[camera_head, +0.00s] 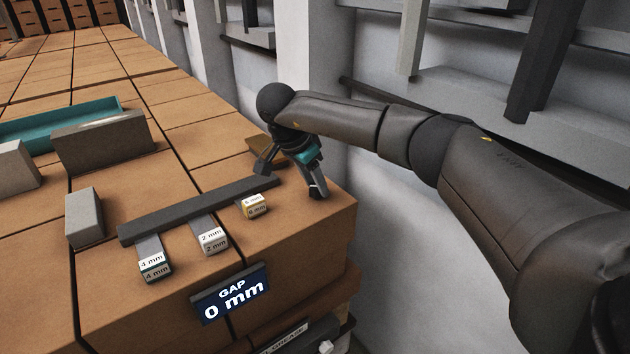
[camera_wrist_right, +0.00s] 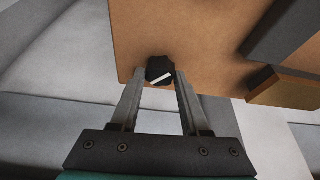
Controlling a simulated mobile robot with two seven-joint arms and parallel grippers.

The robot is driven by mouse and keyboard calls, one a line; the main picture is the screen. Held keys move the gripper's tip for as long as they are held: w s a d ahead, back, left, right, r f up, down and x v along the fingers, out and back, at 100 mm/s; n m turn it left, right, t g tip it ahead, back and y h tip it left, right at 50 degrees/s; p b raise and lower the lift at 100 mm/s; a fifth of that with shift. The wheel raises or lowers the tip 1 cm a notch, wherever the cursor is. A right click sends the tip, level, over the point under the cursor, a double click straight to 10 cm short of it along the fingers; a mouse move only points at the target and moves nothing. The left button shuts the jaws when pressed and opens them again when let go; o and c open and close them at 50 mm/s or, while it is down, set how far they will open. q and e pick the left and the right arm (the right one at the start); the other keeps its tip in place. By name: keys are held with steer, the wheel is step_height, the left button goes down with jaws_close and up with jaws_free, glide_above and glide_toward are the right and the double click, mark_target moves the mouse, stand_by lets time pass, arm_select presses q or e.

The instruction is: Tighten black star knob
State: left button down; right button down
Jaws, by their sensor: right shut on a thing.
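The black star knob (camera_wrist_right: 155,68) shows in the right wrist view near the edge of a brown brick surface, with a white pointer mark on it. My right gripper (camera_wrist_right: 160,78) is shut on the knob, one finger on each side of it. In the head view my right gripper (camera_head: 316,188) points down at the right end of the brick stack, and its fingers mostly hide the knob. A blue sign (camera_head: 231,293) on the front of the stack reads "GAP 0 mm". My left gripper is in neither view.
A dark bar (camera_head: 190,211) lies across several labelled gauge pieces, such as the 4 mm one (camera_head: 153,264). A grey block (camera_head: 84,217), a larger grey block (camera_head: 104,142) and a teal tray (camera_head: 98,109) stand to the left. A grey wall and beams flank my right arm.

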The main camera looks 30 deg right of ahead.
steer(key=shift+m+g, duration=0.5)
steer(key=shift+m, duration=0.7)
steer(key=shift+w+m+g, duration=0.1)
steer(key=shift+m+g, duration=0.3)
steer(key=shift+m, duration=0.5)
steer(key=shift+m+g, duration=0.3)
steer(key=shift+m, duration=0.5)
steer(key=shift+w+m+g+y+b, duration=0.1)
steer(key=shift+m+g+y+b, duration=0.2)
steer(key=shift+m+b, duration=0.55)
steer(key=shift+m, duration=0.45)
steer(key=shift+c, duration=1.9)
jaws_free()
steer(key=shift+r, duration=0.1)
